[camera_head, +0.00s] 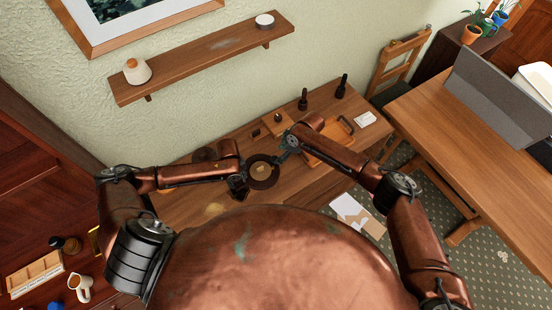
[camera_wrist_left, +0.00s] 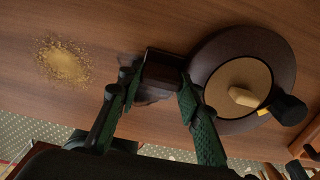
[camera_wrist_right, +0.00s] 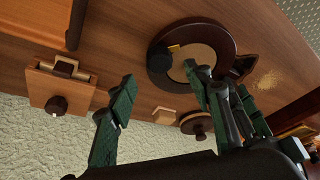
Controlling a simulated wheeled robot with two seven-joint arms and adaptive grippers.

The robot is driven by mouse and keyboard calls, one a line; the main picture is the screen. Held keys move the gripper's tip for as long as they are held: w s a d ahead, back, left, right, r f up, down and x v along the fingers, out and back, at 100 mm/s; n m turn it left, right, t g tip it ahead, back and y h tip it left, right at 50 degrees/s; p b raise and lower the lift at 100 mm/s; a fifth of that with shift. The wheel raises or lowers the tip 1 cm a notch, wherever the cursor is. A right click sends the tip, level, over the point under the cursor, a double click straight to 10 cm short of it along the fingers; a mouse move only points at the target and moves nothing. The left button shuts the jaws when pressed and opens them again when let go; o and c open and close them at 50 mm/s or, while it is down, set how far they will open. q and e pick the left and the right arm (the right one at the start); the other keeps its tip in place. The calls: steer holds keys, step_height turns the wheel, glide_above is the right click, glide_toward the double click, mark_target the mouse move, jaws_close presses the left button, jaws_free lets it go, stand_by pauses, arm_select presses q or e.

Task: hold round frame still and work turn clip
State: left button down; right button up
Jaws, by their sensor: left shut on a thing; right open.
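The round frame (camera_head: 264,183) is a dark brown ring with a tan centre, lying on the wooden table. It also shows in the left wrist view (camera_wrist_left: 222,45) and right wrist view (camera_wrist_right: 222,35). A pale wooden clip (camera_wrist_left: 243,97) sits at its centre; my right finger partly hides it in the right wrist view. A black knob (camera_wrist_left: 288,110) and a yellow mark are at the rim. My left gripper (camera_wrist_left: 158,88) is shut on a dark block (camera_wrist_left: 160,72) at the frame's side. My right gripper (camera_wrist_right: 158,82) is open, one finger over the frame's centre.
A tan dust pile (camera_wrist_left: 62,62) lies on the table beyond the block. A wooden box with a dark knob (camera_wrist_right: 57,105), a small wood block (camera_wrist_right: 165,115) and a round lidded piece (camera_wrist_right: 195,123) stand near the wall. A wooden tray (camera_head: 325,157) is right of the frame.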

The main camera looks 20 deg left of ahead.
mark_target(275, 159)
steer(key=x, duration=0.6)
steer(key=shift+a+f, duration=0.15)
steer(key=shift+f, duration=0.1)
steer(key=shift+c, duration=0.5)
steer(key=c, duration=1)
steer(key=shift+c, duration=0.2)
steer(key=shift+w+a+r+n+g, duration=0.1)
steer(key=shift+w+n+g, duration=0.1)
steer(key=shift+n, duration=0.4)
steer(key=shift+w+n+g, duration=0.2)
steer(key=shift+n, duration=0.4)
steer(key=shift+s+n, duration=0.25)
steer(key=shift+n, duration=0.05)
steer(key=o, duration=1.1)
